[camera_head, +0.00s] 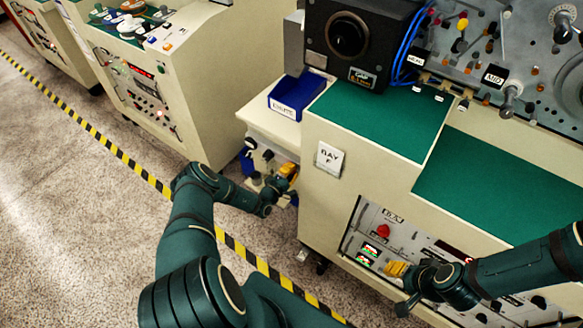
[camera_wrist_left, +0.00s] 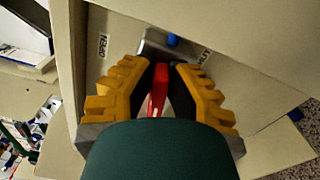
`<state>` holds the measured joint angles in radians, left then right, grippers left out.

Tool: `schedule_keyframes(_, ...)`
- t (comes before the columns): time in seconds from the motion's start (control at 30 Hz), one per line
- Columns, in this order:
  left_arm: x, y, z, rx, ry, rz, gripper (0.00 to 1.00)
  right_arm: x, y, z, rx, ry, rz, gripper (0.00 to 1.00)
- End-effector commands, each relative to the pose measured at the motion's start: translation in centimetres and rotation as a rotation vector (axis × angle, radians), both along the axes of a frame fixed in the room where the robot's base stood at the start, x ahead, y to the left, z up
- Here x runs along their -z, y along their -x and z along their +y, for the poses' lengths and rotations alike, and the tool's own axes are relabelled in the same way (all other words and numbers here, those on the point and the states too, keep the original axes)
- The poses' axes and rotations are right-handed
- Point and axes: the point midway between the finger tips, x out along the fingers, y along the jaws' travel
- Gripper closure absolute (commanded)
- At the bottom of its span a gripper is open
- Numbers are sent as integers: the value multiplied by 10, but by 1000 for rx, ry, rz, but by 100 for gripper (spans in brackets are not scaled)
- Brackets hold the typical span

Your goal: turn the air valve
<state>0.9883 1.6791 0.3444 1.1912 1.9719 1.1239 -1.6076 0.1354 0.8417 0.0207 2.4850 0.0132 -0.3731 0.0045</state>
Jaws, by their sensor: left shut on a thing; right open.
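The air valve's red handle (camera_wrist_left: 158,92) shows between the yellow fingers of my left gripper (camera_wrist_left: 158,82) in the left wrist view. The gripper is shut on this handle. Behind it are a grey metal fitting (camera_wrist_left: 158,42) and a small blue part. An OPEN label (camera_wrist_left: 103,46) is to the left; a partly cut-off label (camera_wrist_left: 204,57) is to the right. In the head view my left gripper (camera_head: 289,172) is low beside the BAY cabinet, and I cannot make out the handle there. My right gripper (camera_head: 397,269) is open in front of the control panel (camera_head: 405,235).
A red button (camera_head: 383,231) and lit displays are close to my right gripper. A blue bin (camera_head: 298,95) stands on the ledge above my left gripper. The BAY cabinet (camera_head: 325,195) stands right of it. Yellow-black tape (camera_head: 100,130) crosses the open floor on the left.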

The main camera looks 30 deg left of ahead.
Motion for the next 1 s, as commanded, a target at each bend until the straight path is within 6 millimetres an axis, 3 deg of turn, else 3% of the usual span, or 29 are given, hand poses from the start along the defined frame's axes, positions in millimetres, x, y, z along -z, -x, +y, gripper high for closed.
schedule_keyframes(0.4, 2, -1, 0, -2, -201, -19, 100, -12, 0, -1, 0, -2, 0, 53)
schedule_keyframes(0.97, 3, -1, 1, -2, -233, -21, 100, -13, 1, -1, -1, -2, 1, 53)
schedule_keyframes(1.0, 3, -1, 1, -2, -233, -21, 81, -13, 1, -1, 0, -2, 0, 53)
